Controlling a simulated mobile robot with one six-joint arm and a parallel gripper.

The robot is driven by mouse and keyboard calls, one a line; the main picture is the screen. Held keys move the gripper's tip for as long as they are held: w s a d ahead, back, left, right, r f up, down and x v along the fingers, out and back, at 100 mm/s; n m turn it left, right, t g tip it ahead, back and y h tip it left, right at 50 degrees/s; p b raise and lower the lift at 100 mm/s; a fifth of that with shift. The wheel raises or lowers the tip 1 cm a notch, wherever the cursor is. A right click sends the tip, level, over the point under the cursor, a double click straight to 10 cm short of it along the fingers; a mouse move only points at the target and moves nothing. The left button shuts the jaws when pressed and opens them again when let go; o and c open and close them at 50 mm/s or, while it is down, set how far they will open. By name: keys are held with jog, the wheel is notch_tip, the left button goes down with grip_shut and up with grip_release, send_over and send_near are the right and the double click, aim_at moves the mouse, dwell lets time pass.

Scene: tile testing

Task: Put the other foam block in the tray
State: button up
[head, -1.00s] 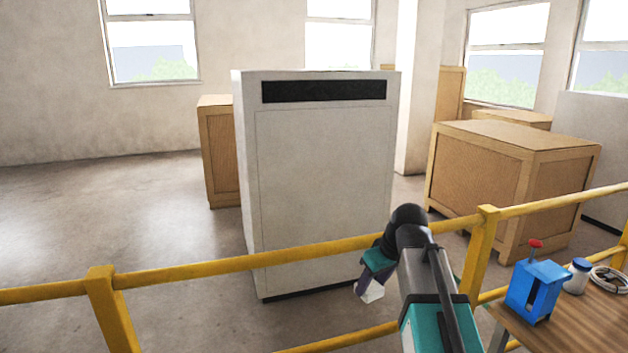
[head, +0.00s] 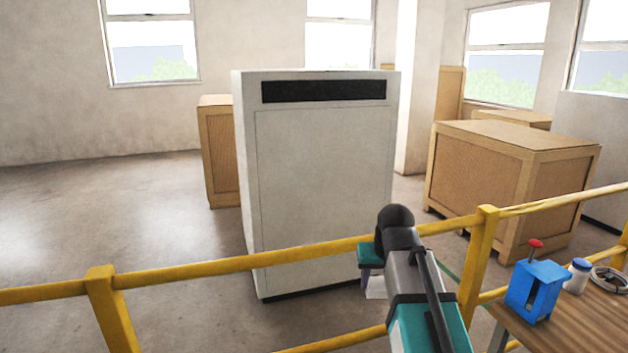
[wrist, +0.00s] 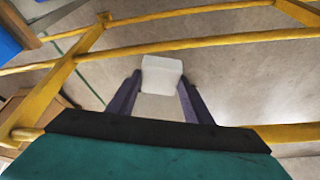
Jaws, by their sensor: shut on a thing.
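A white foam block (wrist: 162,75) is held between the two dark fingers of my gripper (wrist: 160,92) in the wrist view. In the head view the block (head: 376,288) shows partly, below my wrist and in front of the white cabinet. My gripper (head: 370,276) is mostly hidden there by my arm. The block is in the air close to the yellow railing, with the floor below it. No tray shows in either view.
A yellow railing (head: 230,265) crosses in front of me, close to my arm. A wooden table (head: 570,318) at the lower right bears a blue device with a red knob (head: 535,290), a white jar (head: 577,275) and a coiled cable (head: 608,280). A tall white cabinet (head: 320,180) stands beyond the railing.

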jog(key=shift+s+f, duration=0.1)
jog(key=s+f, duration=0.5)
jog(key=f, duration=0.1)
jog(key=shift+f, duration=0.25)
dwell(0.5)
